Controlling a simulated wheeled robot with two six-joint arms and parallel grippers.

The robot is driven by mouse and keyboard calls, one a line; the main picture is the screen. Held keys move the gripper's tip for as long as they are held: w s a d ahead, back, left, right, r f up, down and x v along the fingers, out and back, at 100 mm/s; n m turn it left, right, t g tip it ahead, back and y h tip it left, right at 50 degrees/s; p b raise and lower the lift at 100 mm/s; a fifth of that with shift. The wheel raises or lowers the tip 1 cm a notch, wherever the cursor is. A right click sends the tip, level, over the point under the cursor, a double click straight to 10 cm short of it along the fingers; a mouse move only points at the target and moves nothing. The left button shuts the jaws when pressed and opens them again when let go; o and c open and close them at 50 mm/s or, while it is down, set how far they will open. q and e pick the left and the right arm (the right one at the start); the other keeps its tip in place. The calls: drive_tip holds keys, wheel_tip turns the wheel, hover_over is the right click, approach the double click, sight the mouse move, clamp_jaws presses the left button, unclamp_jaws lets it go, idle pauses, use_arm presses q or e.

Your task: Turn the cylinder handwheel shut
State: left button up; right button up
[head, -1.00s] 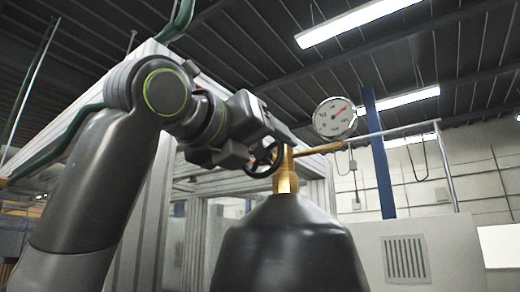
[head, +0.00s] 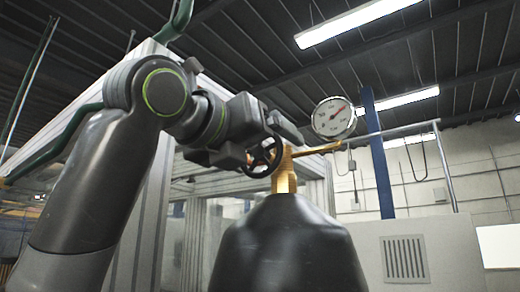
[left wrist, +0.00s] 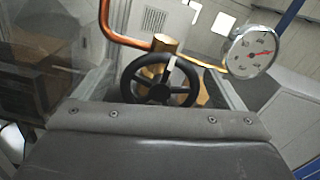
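The black spoked handwheel (head: 265,157) sits on the side of the brass valve (head: 285,180) on top of a dark gas cylinder (head: 290,248). In the left wrist view the handwheel (left wrist: 160,91) is nearly face-on, with a pale mark near the top of its rim. My left gripper (head: 262,147) is at the handwheel, one finger above and one below it. In the left wrist view its fingers stand apart on either side of the wheel, with small gaps to the rim. My right gripper is not in view.
A round pressure gauge (head: 333,117) stands just right of the valve, close to my left gripper. A copper pipe (left wrist: 120,36) runs from the valve. A blue post (head: 378,155) and a grey vented cabinet (head: 447,252) stand behind to the right.

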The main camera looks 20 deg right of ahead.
use_arm(q)
drive_tip(key=shift+s+a+f+b, duration=0.15)
drive_tip(key=shift+s+a+b, duration=0.25)
drive_tip(key=shift+a+b, duration=0.05)
drive_tip(key=b+v, duration=0.7)
drive_tip(key=v, duration=0.9)
drive_tip(key=shift+a, duration=0.1)
